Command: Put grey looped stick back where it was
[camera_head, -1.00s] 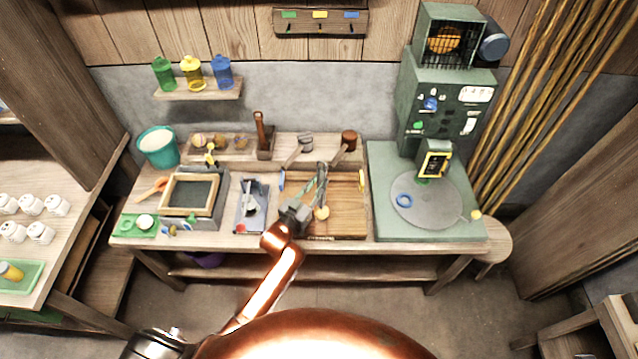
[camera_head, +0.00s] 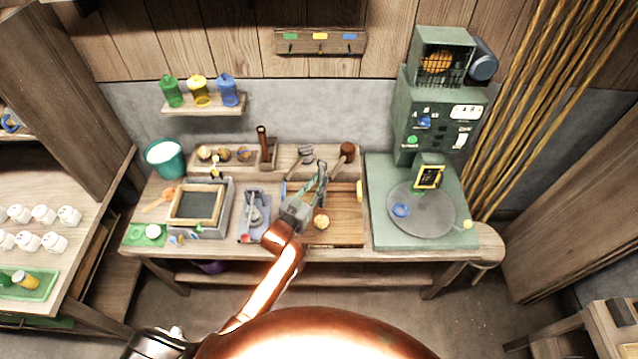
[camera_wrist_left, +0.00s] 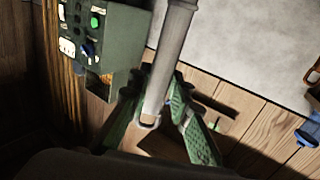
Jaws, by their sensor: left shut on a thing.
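The grey looped stick (camera_wrist_left: 173,55) is in my left gripper. In the left wrist view it runs from the top edge down between the two green fingers (camera_wrist_left: 160,118), with its small loop near the fingertips. In the head view my left gripper (camera_head: 316,180) is over the wooden board on the workbench, and the stick is hard to make out there. The hook rack (camera_head: 320,41) on the back wall has green, yellow and blue labels, with small dark hooks below them. My right gripper is not in view.
The workbench holds a framed tray (camera_head: 197,206), a teal bucket (camera_head: 165,158), a blue tray (camera_head: 254,216) and a wooden mallet (camera_head: 347,151). A green machine (camera_head: 437,110) with a round plate stands at the right. Wall space below the rack is clear.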

